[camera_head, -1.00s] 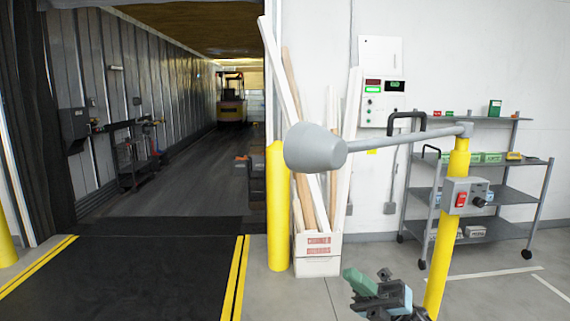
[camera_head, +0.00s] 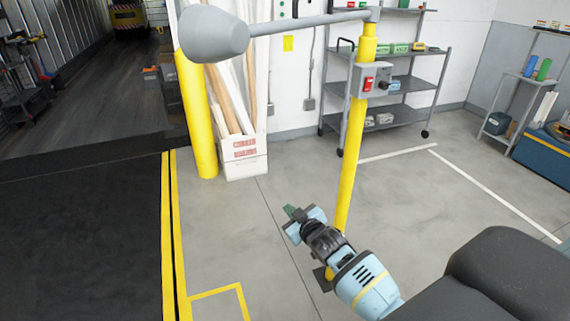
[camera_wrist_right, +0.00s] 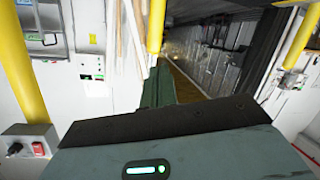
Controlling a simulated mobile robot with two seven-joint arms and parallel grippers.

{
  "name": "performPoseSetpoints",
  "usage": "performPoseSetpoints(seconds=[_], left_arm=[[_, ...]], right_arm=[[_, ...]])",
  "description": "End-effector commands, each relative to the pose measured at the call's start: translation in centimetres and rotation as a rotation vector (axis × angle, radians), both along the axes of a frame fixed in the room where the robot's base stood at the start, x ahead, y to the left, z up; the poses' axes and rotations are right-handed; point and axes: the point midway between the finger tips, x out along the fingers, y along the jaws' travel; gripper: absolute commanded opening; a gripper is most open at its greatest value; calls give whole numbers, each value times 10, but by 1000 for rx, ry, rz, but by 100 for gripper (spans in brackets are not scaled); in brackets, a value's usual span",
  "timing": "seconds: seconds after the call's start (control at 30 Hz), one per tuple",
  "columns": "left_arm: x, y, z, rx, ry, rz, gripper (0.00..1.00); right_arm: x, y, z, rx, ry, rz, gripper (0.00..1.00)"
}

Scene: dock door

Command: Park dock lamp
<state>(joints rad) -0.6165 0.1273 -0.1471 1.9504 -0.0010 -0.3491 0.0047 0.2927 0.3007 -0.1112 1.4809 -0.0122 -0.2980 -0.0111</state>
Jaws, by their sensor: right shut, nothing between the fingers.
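The dock lamp has a grey cone-shaped head (camera_head: 212,34) at the upper left, on a thin grey arm (camera_head: 305,24). The arm joins the top of a yellow post (camera_head: 354,140). A grey control box (camera_head: 372,80) on the post carries a red switch (camera_head: 368,84) and a black knob (camera_head: 383,86). The box also shows at the left of the right wrist view (camera_wrist_right: 26,142). My right gripper (camera_head: 290,211) is shut and empty, low in front of the post and apart from the lamp. Its green fingers show in the wrist view (camera_wrist_right: 158,84). My left gripper is out of view.
A yellow bollard (camera_head: 197,115) and a white box of long boards (camera_head: 243,157) stand behind the lamp head. A grey shelf cart (camera_head: 405,85) is behind the post. A dark dock plate (camera_head: 80,240) lies left. Floor right of the post is clear.

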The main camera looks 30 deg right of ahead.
Motion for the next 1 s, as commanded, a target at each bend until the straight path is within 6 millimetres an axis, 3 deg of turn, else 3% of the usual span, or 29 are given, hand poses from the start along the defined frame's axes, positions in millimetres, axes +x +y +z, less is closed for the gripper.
performPoseSetpoints(seconds=[0.03, 0.1, 0.3, 0.43, 0.6, 0.8, 1.0], left_arm=[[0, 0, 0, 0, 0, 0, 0], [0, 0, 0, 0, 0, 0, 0], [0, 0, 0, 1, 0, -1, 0], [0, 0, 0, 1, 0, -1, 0], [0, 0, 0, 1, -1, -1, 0], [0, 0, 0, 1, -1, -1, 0], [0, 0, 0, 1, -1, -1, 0]], right_arm=[[-23, 10, -26, 25, 54, 5, 0], [-53, 24, -55, 51, 114, 14, 0], [-158, 66, -121, 126, 261, 44, 0], [-230, 91, -147, 176, 347, 55, 0], [-309, 113, -161, 233, 439, 56, 0], [-357, 126, -162, 271, 495, 48, 0], [-366, 128, -162, 278, 507, 47, 0]])
